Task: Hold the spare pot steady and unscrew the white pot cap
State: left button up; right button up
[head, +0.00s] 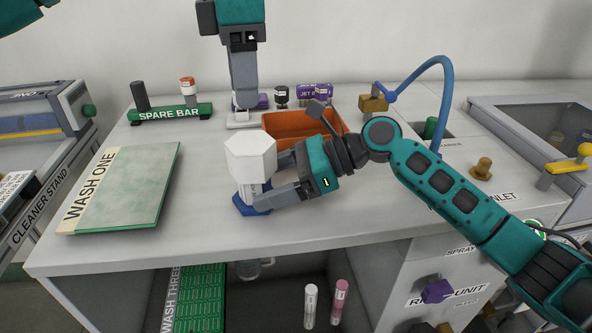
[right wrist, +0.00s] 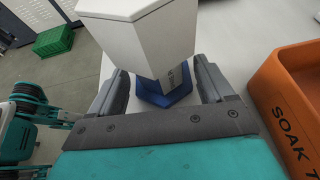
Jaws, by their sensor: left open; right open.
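The spare pot (head: 249,190) stands upright near the middle of the bench, with a blue hexagonal foot (head: 250,206). The large white hexagonal cap (head: 251,158) sits on top of it. In the right wrist view the cap (right wrist: 130,12) fills the top and the pot (right wrist: 165,72) stands below it. My right gripper (head: 264,181) is open, with its fingers on either side of the pot's lower body, under the cap. I cannot tell whether they touch it. My left gripper (head: 243,115) is open and empty, pointing down behind the pot, near the back of the bench.
An orange soak tray (head: 285,124) stands just behind my right gripper. The green spare bar (head: 170,113) holds a black and an orange-capped item at back left. The Wash One board (head: 130,185) lies left. Bench between board and pot is clear.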

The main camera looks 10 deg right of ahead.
jog(key=shift+a+f, duration=0.25)
jog(key=shift+a, duration=0.35)
jog(key=shift+c, duration=0.4)
jog(key=c, duration=0.7)
jog(key=o, duration=1.1)
jog(key=shift+c, duration=0.4)
jog(key=c, duration=1)
